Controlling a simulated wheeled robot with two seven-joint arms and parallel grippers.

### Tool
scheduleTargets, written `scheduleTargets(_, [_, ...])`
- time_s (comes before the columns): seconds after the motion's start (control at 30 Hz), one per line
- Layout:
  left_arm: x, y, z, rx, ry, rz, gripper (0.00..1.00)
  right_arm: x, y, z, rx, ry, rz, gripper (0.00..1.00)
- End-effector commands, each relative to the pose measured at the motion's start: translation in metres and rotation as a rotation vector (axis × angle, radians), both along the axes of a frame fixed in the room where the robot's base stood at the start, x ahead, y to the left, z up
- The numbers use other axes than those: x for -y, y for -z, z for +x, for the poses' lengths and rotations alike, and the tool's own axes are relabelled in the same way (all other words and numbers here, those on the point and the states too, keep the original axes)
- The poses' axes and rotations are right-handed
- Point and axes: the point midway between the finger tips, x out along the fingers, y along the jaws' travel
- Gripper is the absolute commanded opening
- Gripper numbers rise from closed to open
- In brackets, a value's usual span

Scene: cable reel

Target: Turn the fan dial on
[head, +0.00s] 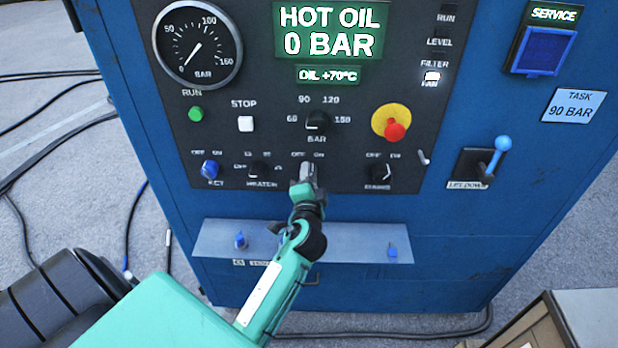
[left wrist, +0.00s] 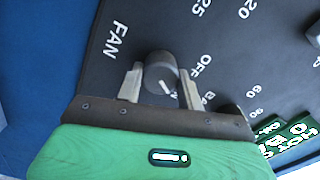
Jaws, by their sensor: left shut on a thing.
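The fan dial (left wrist: 163,74) is a dark round knob with a short white mark, next to the printed word FAN in the left wrist view. In the head view its place is in the lower dial row, under OFF and ON labels, and my gripper mostly covers it. My left gripper (left wrist: 150,84) has its two fingers on either side of the knob, shut on it. In the head view the left gripper (head: 306,176) reaches the panel from below. I cannot tell clearly which label the dial's mark points to. My right gripper is not in view.
The dark panel also holds a blue key dial (head: 210,169), a heater dial (head: 260,171), another dial (head: 380,172), a pressure selector (head: 317,121) and a red emergency button (head: 394,130). The display (head: 330,30) reads 0 BAR. A blue-knobbed lever (head: 501,145) sticks out at right.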

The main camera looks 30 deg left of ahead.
Motion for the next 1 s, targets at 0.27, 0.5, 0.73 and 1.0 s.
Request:
scheduleTargets(0.27, [0.0, 0.0, 0.0, 0.0, 0.0, 0.001, 0.59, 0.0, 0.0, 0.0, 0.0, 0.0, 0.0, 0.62])
scheduleTargets(0.5, [0.002, 0.001, -0.003, 0.0, 0.0, 0.0, 0.59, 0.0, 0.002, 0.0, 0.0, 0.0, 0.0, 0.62])
scheduleTargets(0.73, [0.021, 0.004, -0.034, -0.001, 0.001, -0.002, 0.59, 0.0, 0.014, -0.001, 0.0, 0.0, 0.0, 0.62])
scheduleTargets(1.0, [0.052, 0.005, -0.086, -0.002, -0.001, -0.003, 0.59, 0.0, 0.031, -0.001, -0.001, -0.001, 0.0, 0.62])
